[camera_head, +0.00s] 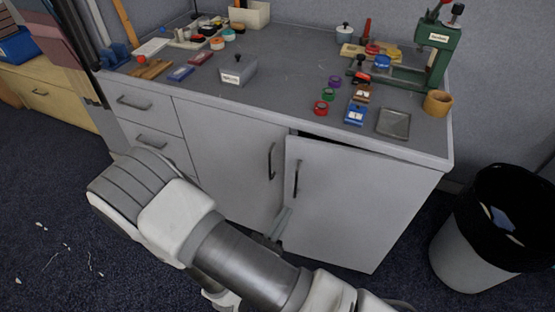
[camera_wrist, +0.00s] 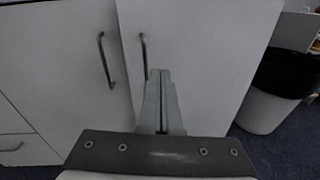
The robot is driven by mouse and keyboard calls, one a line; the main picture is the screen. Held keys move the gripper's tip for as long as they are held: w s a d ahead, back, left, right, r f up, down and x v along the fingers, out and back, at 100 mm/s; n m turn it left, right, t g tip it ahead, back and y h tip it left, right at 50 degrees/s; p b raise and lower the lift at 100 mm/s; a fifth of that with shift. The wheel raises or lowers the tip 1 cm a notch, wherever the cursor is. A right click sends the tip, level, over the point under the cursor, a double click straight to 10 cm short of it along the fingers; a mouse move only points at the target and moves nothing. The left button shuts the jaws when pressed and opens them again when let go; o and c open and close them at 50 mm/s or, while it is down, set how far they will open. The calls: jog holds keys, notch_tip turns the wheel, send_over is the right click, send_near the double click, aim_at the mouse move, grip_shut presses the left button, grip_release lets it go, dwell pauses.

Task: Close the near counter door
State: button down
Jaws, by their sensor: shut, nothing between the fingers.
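The grey counter (camera_head: 235,130) has two doors side by side. The right door (camera_head: 345,205) stands slightly ajar, with a dark gap along its top edge under the counter top. The left door (camera_head: 222,165) looks flush. The right door also shows in the wrist view (camera_wrist: 205,60), with its dark handle (camera_wrist: 143,55) near its left edge. My gripper (camera_head: 285,215) is shut and empty, low in front of the doors near the seam. In the wrist view my gripper (camera_wrist: 161,75) points at the right door, just right of its handle's lower end. Whether it touches the door I cannot tell.
A black-lined trash bin (camera_head: 485,235) stands on the carpet to the right of the counter. Drawers (camera_head: 150,120) are at the counter's left. Small tools, rolls and a green press (camera_head: 437,50) sit on top. Carpet to the left is mostly clear, with small white scraps.

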aim_at(289, 160)
jog(key=w+n+y+b, duration=0.1)
jog(key=w, duration=0.4)
jog(key=w+n+t+y+b, duration=0.1)
jog(key=w, duration=0.3)
jog(key=w+n+y+b, duration=0.1)
jog(key=w, duration=0.4)
jog(key=shift+w+a+r+t, duration=0.1)
jog(key=shift+w+r+t, duration=0.2)
jog(key=shift+w+r, duration=0.1)
jog(key=shift+w, duration=0.2)
